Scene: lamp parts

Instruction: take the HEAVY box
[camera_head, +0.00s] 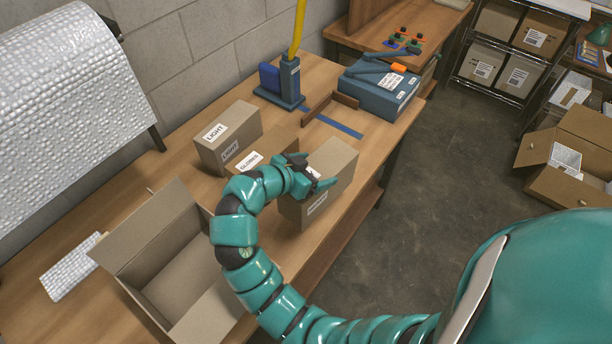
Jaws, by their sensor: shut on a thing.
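My gripper (312,178) is shut on a tall cardboard box (335,170) near the front edge of the wooden workbench (215,193). White labels show on this box, but their words are partly covered or too small to read, so I cannot tell whether it says HEAVY. To its left, a cardboard box labelled LIGHT (243,121) stands upright. Between them is a box labelled GLOBES (279,143), partly hidden by my arm. I cannot tell whether the held box touches the bench.
A large open carton (160,235) stands at the bench's front left. A blue device (381,90), a blue stand with a yellow post (281,85) and a brown angled guide (330,100) lie beyond the boxes. Shelves (510,50) and another open carton (578,150) are at right.

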